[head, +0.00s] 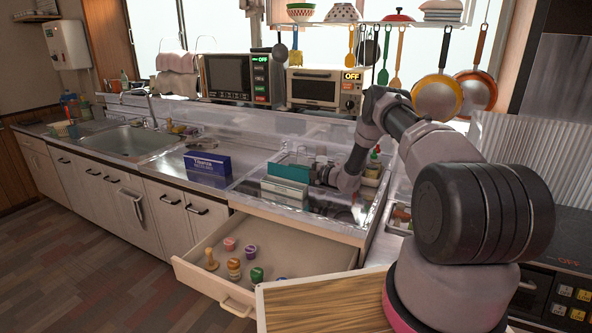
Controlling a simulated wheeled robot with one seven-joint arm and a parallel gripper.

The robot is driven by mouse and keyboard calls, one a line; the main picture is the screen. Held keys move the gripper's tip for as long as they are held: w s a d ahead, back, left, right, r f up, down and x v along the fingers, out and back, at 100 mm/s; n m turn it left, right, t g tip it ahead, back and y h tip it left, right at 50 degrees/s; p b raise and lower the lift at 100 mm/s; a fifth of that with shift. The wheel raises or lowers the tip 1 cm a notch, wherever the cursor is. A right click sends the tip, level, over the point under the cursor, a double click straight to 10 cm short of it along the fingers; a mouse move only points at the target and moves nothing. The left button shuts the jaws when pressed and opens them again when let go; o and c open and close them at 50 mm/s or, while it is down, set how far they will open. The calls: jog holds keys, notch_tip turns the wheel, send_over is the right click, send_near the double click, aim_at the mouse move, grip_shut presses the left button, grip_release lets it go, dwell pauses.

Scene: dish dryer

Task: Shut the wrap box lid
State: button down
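A teal-and-white box (288,174) stands on the counter over the open drawer. Its teal panel stands up behind a pale front part, and I cannot tell how far its lid is open. A blue box with white lettering (207,163) stands to its left on the counter. I cannot tell for sure which one is the wrap box. My gripper (317,174) is low over the counter, just right of the teal-and-white box. Its fingertips are small and partly hidden, so contact and opening are unclear.
An open drawer (213,248) with several small coloured items juts out below. A wooden board (320,305) is in front. A microwave (229,78) and toaster oven (322,90) stand behind, with utensils and pans hanging above. A sink (126,142) is at the left.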

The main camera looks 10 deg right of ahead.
aim_at(287, 188)
jog(key=n, duration=0.2)
jog(key=s+a+n, duration=0.1)
jog(key=s+n, duration=0.1)
jog(key=n, duration=0.1)
jog(key=shift+a+r+n, duration=0.25)
jog(key=shift+n, duration=0.05)
jog(key=n, duration=0.1)
jog(key=s+n, duration=0.1)
jog(key=n, duration=0.1)
jog(key=a+n, duration=0.1)
jog(key=shift+s+a+f, duration=0.1)
jog(key=shift+s+f, duration=0.15)
jog(key=shift+s, duration=0.05)
jog(key=n, duration=0.1)
jog(key=s+f+n, duration=0.1)
jog(key=n, duration=0.1)
jog(key=a+n, duration=0.1)
jog(key=n, duration=0.1)
jog(key=shift+s+f, duration=0.15)
jog(key=shift+s, duration=0.05)
jog(key=shift+s+a+f+n, duration=0.15)
jog(key=shift+f+n, duration=0.15)
jog(key=shift+n, duration=0.55)
jog(key=shift+s+a+f+n, duration=0.15)
jog(key=shift+f+n, duration=0.2)
jog(key=shift+n, duration=0.45)
jog(key=shift+s+a+f+n, duration=0.15)
jog(key=shift+f+n, duration=0.15)
jog(key=shift+n, duration=0.55)
